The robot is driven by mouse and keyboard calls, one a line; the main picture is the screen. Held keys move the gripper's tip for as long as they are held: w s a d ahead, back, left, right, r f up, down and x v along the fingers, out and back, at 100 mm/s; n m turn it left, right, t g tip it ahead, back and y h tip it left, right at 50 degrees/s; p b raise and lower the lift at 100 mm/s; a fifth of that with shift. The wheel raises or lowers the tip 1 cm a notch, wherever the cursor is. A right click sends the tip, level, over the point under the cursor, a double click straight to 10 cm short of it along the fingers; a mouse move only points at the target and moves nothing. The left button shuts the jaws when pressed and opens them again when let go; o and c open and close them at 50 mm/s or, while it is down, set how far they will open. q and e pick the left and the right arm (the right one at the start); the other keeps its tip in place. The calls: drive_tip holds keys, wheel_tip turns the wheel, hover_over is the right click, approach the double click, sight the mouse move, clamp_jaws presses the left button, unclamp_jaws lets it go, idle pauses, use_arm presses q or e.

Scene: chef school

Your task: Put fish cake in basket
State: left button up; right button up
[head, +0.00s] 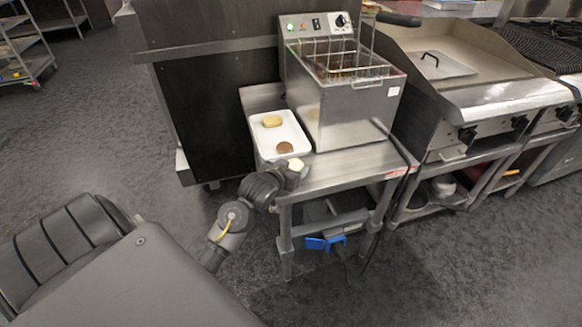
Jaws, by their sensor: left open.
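A white tray (262,142) stands on the steel table, left of the fryer. A yellow oblong piece (272,121) lies toward its back and a round brown piece (285,148) nearer its front. A small pale piece (296,164) shows at the tray's near right corner, right by my left gripper. I cannot tell for sure which piece is the fish cake. My left gripper (294,175) is open at the tray's front edge; its fingers are small and partly hidden. The wire basket (345,62) sits in the top of the fryer. My right gripper is not in view.
The steel fryer (345,115) stands tall on the table (345,172), right of the tray. A griddle (470,70) stands farther right. A dark cabinet (210,110) is behind the tray at left. Open floor lies to the left and front.

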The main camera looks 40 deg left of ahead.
use_arm(q)
drive_tip(key=shift+r, duration=0.15)
drive_tip(key=shift+s+r, duration=0.1)
drive_tip(key=shift+s, duration=0.2)
drive_tip(key=p+v, duration=0.1)
drive_tip(key=v, duration=1)
drive_tip(key=shift+p, duration=0.35)
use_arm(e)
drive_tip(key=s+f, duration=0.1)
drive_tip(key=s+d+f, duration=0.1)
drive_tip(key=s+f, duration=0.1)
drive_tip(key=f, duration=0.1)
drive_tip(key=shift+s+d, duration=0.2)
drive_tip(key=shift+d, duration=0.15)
